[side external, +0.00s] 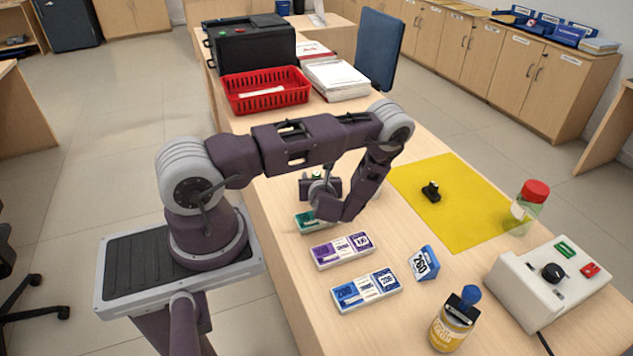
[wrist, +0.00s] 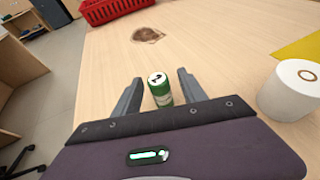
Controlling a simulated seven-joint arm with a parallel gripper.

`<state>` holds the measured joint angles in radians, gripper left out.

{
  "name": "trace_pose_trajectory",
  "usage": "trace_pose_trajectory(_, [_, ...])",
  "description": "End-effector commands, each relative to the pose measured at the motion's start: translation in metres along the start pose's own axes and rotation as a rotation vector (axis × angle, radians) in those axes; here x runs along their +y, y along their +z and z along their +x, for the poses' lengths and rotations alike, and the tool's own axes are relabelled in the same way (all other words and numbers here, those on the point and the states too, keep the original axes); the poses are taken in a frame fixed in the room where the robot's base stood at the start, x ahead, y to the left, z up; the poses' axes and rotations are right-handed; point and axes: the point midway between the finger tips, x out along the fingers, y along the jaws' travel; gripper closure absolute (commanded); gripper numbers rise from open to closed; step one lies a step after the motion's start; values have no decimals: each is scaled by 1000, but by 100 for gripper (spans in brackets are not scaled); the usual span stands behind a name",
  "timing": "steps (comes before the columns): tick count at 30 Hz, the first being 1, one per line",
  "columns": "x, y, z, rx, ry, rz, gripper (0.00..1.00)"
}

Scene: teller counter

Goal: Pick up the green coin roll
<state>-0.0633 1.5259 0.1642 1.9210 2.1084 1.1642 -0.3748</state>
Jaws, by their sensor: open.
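The green coin roll (wrist: 161,92) stands on the wooden counter in the wrist view, with a pale top and a white band on its side. My gripper (wrist: 160,77) is open, with one finger on each side of the roll. Small gaps show between the fingers and the roll, so it does not look gripped. The roll's lower end is hidden behind my gripper body. In the side view my gripper (side external: 320,188) is low over the counter behind my forearm, and the roll is mostly hidden there.
A white paper roll (wrist: 291,92) stands right of my gripper. Green (side external: 309,224), purple (side external: 330,253) and blue (side external: 352,295) labelled trays line the near edge. A yellow mat (side external: 460,205) lies to the right. A red basket (side external: 265,95) is farther back.

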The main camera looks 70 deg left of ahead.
Motion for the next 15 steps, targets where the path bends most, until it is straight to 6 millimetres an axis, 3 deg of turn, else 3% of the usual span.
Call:
trace_pose_trajectory(5, [0,0,0,0,0,0,51])
trace_pose_trajectory(12, [0,0,0,0,1,0,98])
trace_pose_trajectory(15, [0,0,0,0,1,0,100])
